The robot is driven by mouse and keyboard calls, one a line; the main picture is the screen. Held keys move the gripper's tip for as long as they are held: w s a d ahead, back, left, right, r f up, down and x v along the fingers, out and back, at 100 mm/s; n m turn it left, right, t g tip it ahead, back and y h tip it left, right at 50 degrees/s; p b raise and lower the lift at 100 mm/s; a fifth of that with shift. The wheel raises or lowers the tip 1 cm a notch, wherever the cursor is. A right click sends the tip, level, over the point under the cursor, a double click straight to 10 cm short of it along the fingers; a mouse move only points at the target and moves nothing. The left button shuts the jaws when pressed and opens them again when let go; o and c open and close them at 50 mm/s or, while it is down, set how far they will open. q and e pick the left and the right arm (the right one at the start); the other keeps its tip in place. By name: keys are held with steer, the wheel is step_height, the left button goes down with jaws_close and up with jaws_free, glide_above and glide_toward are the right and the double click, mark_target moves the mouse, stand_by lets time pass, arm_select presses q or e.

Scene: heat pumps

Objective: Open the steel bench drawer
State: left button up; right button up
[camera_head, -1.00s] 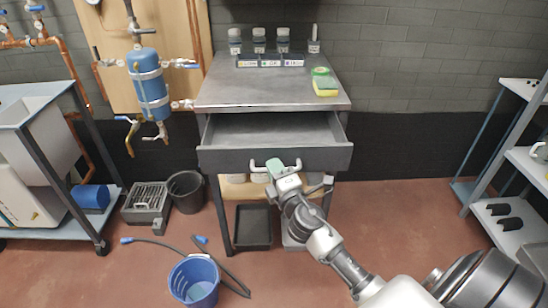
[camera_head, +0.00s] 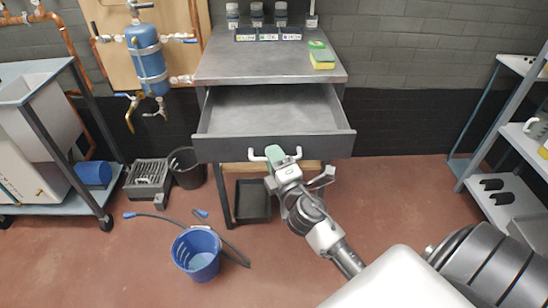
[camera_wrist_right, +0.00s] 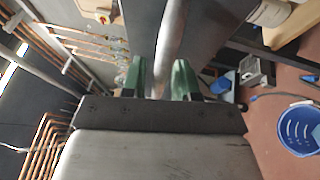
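The steel bench (camera_head: 220,65) stands against the wall in the head view, with its wide grey drawer (camera_head: 235,148) pulled well out. The drawer looks empty inside. A pale bar handle (camera_head: 257,154) runs across the drawer front. My right gripper (camera_head: 274,154) is at the middle of the handle, with its green fingers around it. In the right wrist view the handle bar (camera_wrist_right: 170,45) passes between the two fingers of this gripper (camera_wrist_right: 160,78), which appears shut on it. My left gripper is in neither view.
A blue bucket (camera_head: 197,254), a hose and a dark bin (camera_head: 187,168) are on the floor to the left. A shelf rack (camera_head: 505,145) stands right. Floor between bench and rack is clear.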

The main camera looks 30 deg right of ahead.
steer(key=shift+o, duration=0.5)
steer(key=shift+s+f, duration=0.15)
steer(key=shift+s, duration=0.15)
arm_select(q)
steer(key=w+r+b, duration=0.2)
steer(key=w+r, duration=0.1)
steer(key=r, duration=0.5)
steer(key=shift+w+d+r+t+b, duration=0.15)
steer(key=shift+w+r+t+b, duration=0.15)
steer(key=shift+b, duration=0.1)
arm_select(e)
steer(key=v, duration=1)
steer(key=shift+s, duration=0.1)
